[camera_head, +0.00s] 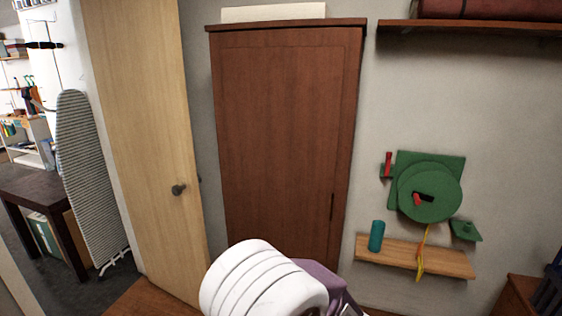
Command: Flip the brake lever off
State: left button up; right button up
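A green device (413,178) is fixed to the wall at the right, with a square plate and a round disc in front of it. A small upright red lever (388,160) stands at its left side on a green bracket. A second small red piece (418,200) sits by a dark slot in the disc. I cannot tell for certain which red part is the brake lever. A yellow strip (421,255) hangs below the disc. A white and purple part of my own arm shows at the bottom centre, well apart from the device. Neither gripper's fingers show.
A wooden shelf (447,259) under the device bears a teal cylinder (377,236). A green bracket (466,230) is at its right. A brown cabinet (285,140) and a light wooden door (150,130) stand to the left. A dark shelf (470,28) is above.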

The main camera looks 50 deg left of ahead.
aim_at(388, 155)
jog(key=u, duration=0.8)
